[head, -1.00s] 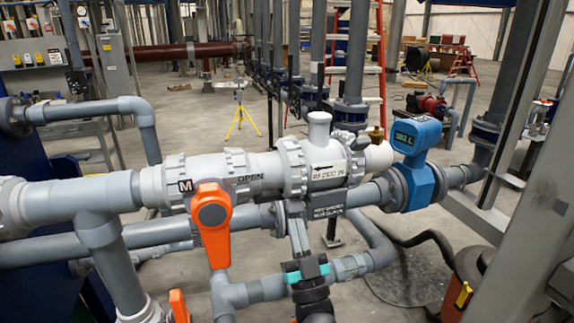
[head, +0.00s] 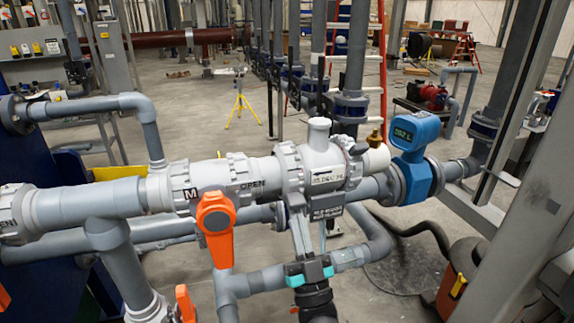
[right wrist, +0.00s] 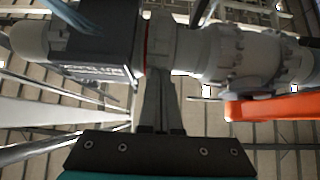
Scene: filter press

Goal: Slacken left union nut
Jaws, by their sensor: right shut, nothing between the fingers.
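A grey-white union nut with ribs (head: 287,168) sits at the left end of the labelled filter body (head: 328,180), in the middle of the head view. In the right wrist view, a pale collar (right wrist: 166,40) lies just beyond my fingertips. My right gripper (head: 299,222) comes up from below, its fingers shut and empty at the underside of the line near this nut. The shut fingers also show in the right wrist view (right wrist: 161,88). I cannot tell whether they touch the nut. My left gripper is not in view.
A valve with an orange handle (head: 216,222) and its own ribbed nuts stands to the left on the same line. A blue meter (head: 415,150) stands to the right. Grey pipes (head: 270,277) run below and behind. Open floor (head: 200,110) lies beyond.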

